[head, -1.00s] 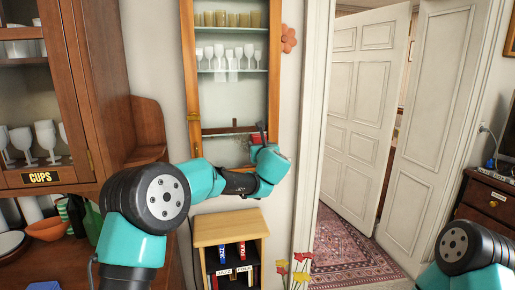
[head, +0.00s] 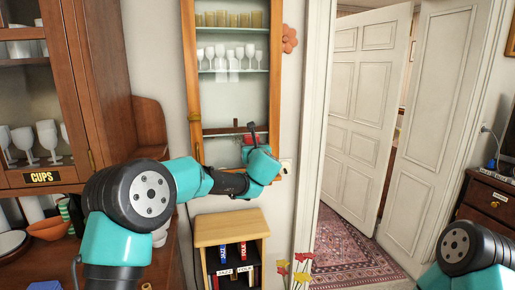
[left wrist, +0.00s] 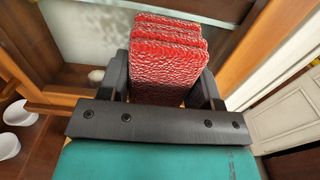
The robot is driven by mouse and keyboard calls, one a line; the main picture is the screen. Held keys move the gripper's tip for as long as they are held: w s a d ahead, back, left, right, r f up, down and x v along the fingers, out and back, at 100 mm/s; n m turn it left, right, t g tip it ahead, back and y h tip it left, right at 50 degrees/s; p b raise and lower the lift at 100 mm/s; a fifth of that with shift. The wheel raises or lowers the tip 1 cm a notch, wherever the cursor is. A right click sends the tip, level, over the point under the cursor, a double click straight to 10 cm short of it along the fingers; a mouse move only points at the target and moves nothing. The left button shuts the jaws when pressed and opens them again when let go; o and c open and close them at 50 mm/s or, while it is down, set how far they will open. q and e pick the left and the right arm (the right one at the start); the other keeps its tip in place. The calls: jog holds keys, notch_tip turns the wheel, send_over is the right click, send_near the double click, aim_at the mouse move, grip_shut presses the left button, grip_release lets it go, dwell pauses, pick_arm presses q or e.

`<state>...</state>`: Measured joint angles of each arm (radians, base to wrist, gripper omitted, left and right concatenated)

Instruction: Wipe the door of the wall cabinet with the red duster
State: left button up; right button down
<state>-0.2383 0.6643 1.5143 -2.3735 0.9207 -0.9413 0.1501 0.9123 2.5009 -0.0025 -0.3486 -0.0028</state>
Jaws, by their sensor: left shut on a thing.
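The wall cabinet (head: 190,85) has a tall door with a wooden frame and a large pane, and glassware shows behind it. My left gripper (left wrist: 165,80) is at the lower right part of this door and is shut on the red duster (left wrist: 168,60). The duster is a textured, layered red block held between the two dark fingers. In the head view only a small piece of the duster (head: 250,139) shows, partly hidden by my left wrist. The duster is close to the pane; I cannot tell whether it touches. My right gripper is out of view.
A brown cupboard labelled CUPS (head: 84,100) stands at the left. A small wooden shelf (head: 230,228) with books is below the wall cabinet. A flower ornament (head: 289,39) is right of the cabinet, and a white door (head: 366,110) stands beyond.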

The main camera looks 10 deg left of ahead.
aim_at(226, 143)
pick_arm(q)
jog(key=shift+s+a, duration=0.2)
jog(key=shift+a, duration=0.3)
jog(key=shift+s+a, duration=0.2)
jog(key=shift+a, duration=0.45)
jog(key=shift+s+a, duration=0.25)
jog(key=shift+a, duration=0.35)
jog(key=shift+s+a, duration=0.2)
jog(key=shift+a, duration=0.45)
jog(key=shift+s+a+r, duration=0.1)
jog(key=shift+s+a, duration=0.05)
jog(key=shift+a, duration=0.25)
jog(key=shift+s+a, duration=0.35)
jog(key=shift+a, duration=0.4)
jog(key=shift+s+a, duration=0.35)
jog(key=shift+a, duration=0.4)
jog(key=shift+d, duration=0.1)
jog(key=shift+w+r, duration=0.15)
jog(key=shift+r, duration=0.4)
jog(key=shift+c, duration=0.3)
